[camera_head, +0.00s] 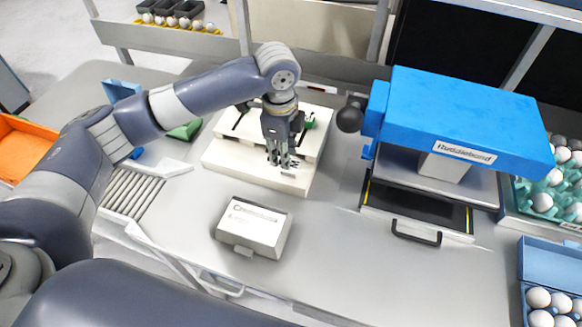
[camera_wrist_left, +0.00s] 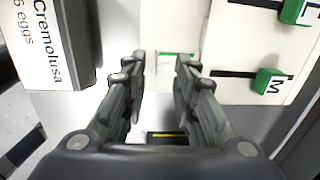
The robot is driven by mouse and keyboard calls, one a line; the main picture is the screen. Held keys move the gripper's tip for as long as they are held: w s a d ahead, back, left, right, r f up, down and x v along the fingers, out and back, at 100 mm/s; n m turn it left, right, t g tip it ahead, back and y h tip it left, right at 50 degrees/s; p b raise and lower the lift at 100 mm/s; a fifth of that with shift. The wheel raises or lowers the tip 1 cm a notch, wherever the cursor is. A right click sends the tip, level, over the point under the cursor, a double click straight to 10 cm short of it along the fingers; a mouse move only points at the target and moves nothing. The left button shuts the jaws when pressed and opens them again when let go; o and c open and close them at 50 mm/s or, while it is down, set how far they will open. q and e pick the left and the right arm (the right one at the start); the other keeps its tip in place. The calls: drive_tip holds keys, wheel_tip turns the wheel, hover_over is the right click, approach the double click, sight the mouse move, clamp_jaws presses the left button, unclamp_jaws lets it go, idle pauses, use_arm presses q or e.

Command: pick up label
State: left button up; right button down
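The label dispenser, a cream box (camera_head: 235,160) with green sliders, stands mid-table. A small pale label (camera_head: 289,173) appears at its front edge, just beyond the fingertips. In the left wrist view a pale piece with green edges, apparently the label (camera_wrist_left: 170,56), shows between and beyond the fingertips. My left gripper (camera_head: 280,163) points down over the dispenser's front. Its fingers (camera_wrist_left: 160,68) are apart with nothing between them. Whether they touch the label cannot be told. Sliders marked M (camera_wrist_left: 270,82) and L (camera_wrist_left: 296,10) sit to the right. My right gripper is out of view.
A closed white egg carton (camera_head: 254,226) lies in front of the dispenser. A blue press-like machine (camera_head: 465,115) stands to the right. Egg trays (camera_head: 510,205) and an open blue egg carton (camera_head: 548,262) are at far right. Table between carton and machine is clear.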

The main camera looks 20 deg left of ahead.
sight(284, 175)
use_arm(q)
drive_tip(key=shift+f, duration=0.7)
wheel_tip(284, 175, down, 4)
drive_tip(key=shift+s+d+r+p, duration=0.15)
drive_tip(key=shift+r+p, duration=0.05)
drive_tip(key=shift+p, duration=0.65)
drive_tip(key=shift+f, duration=0.4)
drive_tip(key=shift+c, duration=0.3)
clamp_jaws()
